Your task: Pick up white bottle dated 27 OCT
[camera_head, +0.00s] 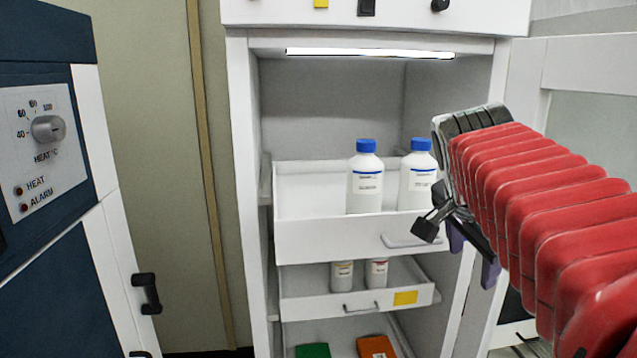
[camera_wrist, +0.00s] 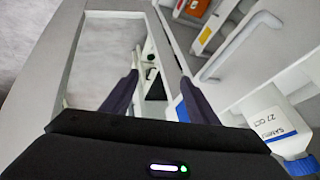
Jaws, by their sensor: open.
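Two white bottles with blue caps stand upright in the upper drawer (camera_head: 330,238) in the head view, a left one (camera_head: 365,185) and a right one (camera_head: 417,187). Their labels are too small to read there. In the wrist view, a white bottle with a blue cap and a label reading 27 OCT (camera_wrist: 275,122) shows at the lower right, partly cut off. I cannot tell for certain which of the two it is. My gripper (camera_head: 473,252) is open and empty, right of the right bottle and apart from it. Its two dark purple fingers show in the wrist view (camera_wrist: 160,92).
A lower drawer (camera_head: 325,305) holds two small bottles (camera_head: 342,275) (camera_head: 377,273). Below it lie a green item (camera_head: 312,351) and an orange item (camera_head: 376,347). The open cabinet door (camera_head: 590,65) stands at the right. The upper drawer's left side is empty.

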